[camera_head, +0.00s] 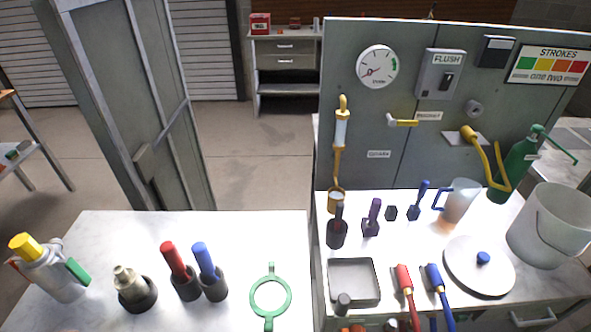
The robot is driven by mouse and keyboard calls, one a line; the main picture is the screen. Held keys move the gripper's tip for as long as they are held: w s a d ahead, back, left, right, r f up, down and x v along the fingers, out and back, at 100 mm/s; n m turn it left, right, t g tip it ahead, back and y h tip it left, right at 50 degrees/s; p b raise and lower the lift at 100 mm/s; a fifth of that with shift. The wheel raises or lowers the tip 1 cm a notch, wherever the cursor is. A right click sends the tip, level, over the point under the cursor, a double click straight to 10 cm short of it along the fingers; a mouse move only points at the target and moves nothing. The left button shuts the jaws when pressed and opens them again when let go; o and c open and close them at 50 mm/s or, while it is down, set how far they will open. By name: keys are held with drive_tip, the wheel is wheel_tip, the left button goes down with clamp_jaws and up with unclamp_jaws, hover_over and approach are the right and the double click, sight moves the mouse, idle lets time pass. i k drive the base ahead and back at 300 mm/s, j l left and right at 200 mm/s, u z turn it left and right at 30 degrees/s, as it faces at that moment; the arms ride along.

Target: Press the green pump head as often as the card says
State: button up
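A green pump bottle (514,168) stands at the right, behind the clear jug and next to the panel. Its green pump head (538,130) is on top, with a thin green spout reaching right and down. A yellow bent pipe partly crosses in front of the bottle. The card (548,65) at the panel's upper right reads "STROKES". Which word belongs to which square is hard to tell. My gripper is not in view.
A clear jug (459,203), a white bucket (549,226) and a round lid (479,267) stand on the right counter near the bottle. A metal tray (354,282) and red and blue handled tools lie in front. The left table (221,290) holds a green ring and several tools.

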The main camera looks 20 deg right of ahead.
sight(537, 129)
drive_tip(key=z, duration=1.35)
